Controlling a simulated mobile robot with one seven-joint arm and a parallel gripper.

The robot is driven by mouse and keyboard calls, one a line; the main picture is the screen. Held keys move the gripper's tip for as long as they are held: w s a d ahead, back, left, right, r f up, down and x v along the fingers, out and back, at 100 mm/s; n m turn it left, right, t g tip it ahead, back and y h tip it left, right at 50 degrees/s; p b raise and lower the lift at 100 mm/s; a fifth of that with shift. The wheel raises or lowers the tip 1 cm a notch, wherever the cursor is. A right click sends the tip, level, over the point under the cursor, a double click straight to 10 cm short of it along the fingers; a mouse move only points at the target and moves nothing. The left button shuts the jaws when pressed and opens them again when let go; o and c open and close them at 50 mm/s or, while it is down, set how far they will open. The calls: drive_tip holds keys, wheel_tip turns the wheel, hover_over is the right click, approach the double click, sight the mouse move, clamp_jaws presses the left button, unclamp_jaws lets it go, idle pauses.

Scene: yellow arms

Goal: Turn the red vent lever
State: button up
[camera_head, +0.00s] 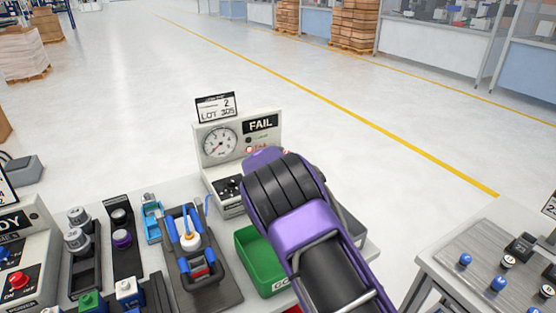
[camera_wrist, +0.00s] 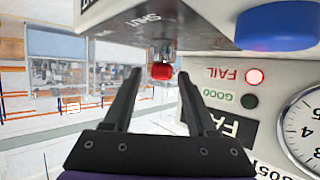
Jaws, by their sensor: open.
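In the wrist view, which is turned upside down, a small red lever end (camera_wrist: 162,71) on a short metal stem shows at the edge of a grey panel (camera_wrist: 120,22) marked SHUT. I take it for the vent lever. My gripper (camera_wrist: 160,84) is open, with one black finger on each side of the red end in the picture. I cannot tell whether the fingers touch it or how far ahead it is. In the head view my purple arm hides my gripper and the lever beside the gauge unit (camera_head: 207,165).
A blue knob (camera_wrist: 278,28) sits close by at the upper right. The FAIL lamp (camera_wrist: 256,76) glows red; the GOOD lamp (camera_wrist: 249,101) is dark. A gauge (camera_head: 220,142), a green bin (camera_head: 250,250) and a fixture (camera_head: 220,291) stand around my arm.

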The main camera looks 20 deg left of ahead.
drive_tip(key=a+v, duration=0.1)
drive_tip(key=v, duration=1.6)
drive_tip(key=shift+d, duration=0.35)
